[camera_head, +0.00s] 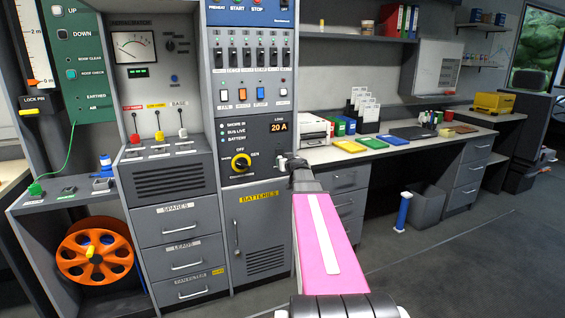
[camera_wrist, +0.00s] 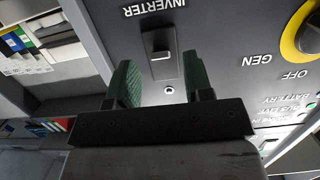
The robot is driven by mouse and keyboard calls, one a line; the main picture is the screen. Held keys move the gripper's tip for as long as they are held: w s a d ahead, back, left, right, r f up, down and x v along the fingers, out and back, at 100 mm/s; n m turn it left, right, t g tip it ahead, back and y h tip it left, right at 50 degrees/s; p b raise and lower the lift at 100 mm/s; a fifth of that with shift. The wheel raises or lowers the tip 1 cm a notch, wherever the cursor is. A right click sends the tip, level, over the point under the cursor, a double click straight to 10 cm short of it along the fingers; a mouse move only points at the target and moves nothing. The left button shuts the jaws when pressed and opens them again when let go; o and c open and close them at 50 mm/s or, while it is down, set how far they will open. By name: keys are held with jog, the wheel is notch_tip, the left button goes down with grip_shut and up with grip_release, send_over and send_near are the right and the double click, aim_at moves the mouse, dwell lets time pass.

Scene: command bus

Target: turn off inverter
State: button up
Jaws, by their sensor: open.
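The inverter switch (camera_wrist: 160,54) is a small light lever on a dark plate under the upside-down label INVERTER (camera_wrist: 153,8) in the wrist view. A small round light (camera_wrist: 169,90) sits beside the plate. My gripper (camera_wrist: 160,62) is open, with one green-padded finger on each side of the switch in the picture. I cannot tell whether either finger touches it. In the head view my gripper (camera_head: 283,161) is at the right edge of the dark power panel (camera_head: 257,147) and hides the switch there.
Rocker switches (camera_head: 242,95) are above. A cabinet marked BATTERIES (camera_head: 262,225) is below. A desk (camera_head: 390,147) with folders is at the right.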

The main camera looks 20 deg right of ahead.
jog(key=s+r, duration=0.1)
jog(key=s, duration=0.7)
jog(key=shift+s+d+r, duration=0.15)
jog(key=shift+s+r, duration=0.1)
jog(key=shift+r, duration=0.1)
jog(key=s+a+f+n+g+y, duration=0.1)
jog(key=s+a+f+g+y, duration=0.2)
jog(key=a+f, duration=0.5)
jog(key=s+a+f+n+g+y, duration=0.1)
jog(key=s+a+f+g, duration=0.3)
jog(key=a+f, duration=0.4)
jog(key=s+a+f+g+h, duration=0.1)
jog(key=s+a+f+g, duration=0.1)
jog(key=s, duration=0.3)
jog(key=s+a+f+m+g+h, duration=0.1)
jog(key=s+a+f+g+h, duration=0.1)
jog(key=s+a+f+g, duration=0.1)
jog(key=s+a+f+m+g+h, duration=0.1)
jog(key=s+a+f+g, duration=0.2)
jog(key=s+f, duration=0.3)
jog(key=shift+s+g+h, duration=0.3)
jog(key=shift+s+g, duration=0.1)
jog(key=shift+s, duration=0.7)
